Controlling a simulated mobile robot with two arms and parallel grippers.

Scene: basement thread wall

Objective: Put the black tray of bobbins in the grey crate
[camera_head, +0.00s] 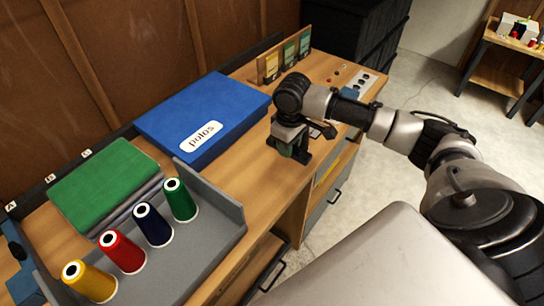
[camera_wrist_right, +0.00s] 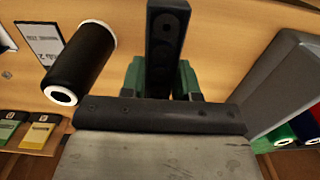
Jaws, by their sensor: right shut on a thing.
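My right gripper (camera_head: 293,150) is low over the wooden bench, to the right of the blue polos box. In the right wrist view its green fingertips (camera_wrist_right: 160,82) are shut on the black tray of bobbins (camera_wrist_right: 168,40), a narrow black piece with round recesses along it. In the head view the tray is mostly hidden by the gripper. A grey low-walled holder (camera_head: 228,215) with several upright thread cones stands at the front left; its side shows in the wrist view (camera_wrist_right: 285,75). I cannot tell whether this is the grey crate. My left gripper is not in view.
The blue box (camera_head: 203,112) and a green folded stack (camera_head: 105,180) lie along the back. A black spool (camera_wrist_right: 85,60) lies close beside the held tray in the wrist view. Small cards (camera_head: 288,56) stand at the far end. Bare wood (camera_head: 258,165) lies nearer.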

